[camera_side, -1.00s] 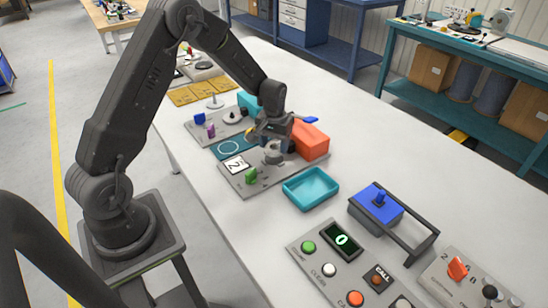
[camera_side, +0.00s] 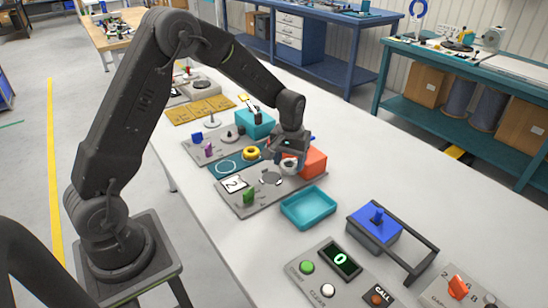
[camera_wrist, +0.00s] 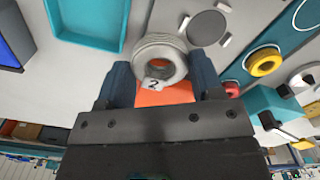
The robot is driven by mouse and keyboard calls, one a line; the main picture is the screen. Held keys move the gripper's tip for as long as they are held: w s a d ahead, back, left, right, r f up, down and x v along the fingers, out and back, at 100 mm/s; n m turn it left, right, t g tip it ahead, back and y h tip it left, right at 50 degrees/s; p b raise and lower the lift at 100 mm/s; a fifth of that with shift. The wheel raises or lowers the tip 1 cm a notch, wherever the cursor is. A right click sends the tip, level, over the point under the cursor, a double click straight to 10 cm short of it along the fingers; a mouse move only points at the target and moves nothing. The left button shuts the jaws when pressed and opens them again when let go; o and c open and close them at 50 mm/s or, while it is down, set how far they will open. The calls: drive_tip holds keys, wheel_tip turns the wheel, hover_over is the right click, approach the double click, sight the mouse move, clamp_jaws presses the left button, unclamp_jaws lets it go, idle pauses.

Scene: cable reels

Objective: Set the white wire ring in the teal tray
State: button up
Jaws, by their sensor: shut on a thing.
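The white wire ring (camera_side: 289,167) is a pale coil with a small tag marked 2, seen in the wrist view (camera_wrist: 177,50). My gripper (camera_side: 287,157) is shut on it, with one dark finger on each side in the wrist view (camera_wrist: 163,80). The ring is held above the grey plate, in front of the orange box. The teal tray (camera_side: 309,222) lies on the table to the lower right of my gripper, empty in the side view. It also shows at the upper left of the wrist view (camera_wrist: 84,44).
A grey plate (camera_side: 237,201) with a round holder, a 2 card and a green block lies left of the tray. The orange box (camera_side: 315,161) stands behind. A blue handled block (camera_side: 374,230) is to the right.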

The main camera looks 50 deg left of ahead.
drive_tip(key=d, duration=0.9)
hover_over(308, 210)
drive_tip(key=shift+w+f, duration=0.1)
drive_tip(key=shift+f, duration=2.2)
drive_tip(key=shift+f, duration=1.55)
drive_tip(key=o, duration=1)
drive_tip(key=shift+o, duration=0.4)
wheel_tip(308, 210, up, 8)
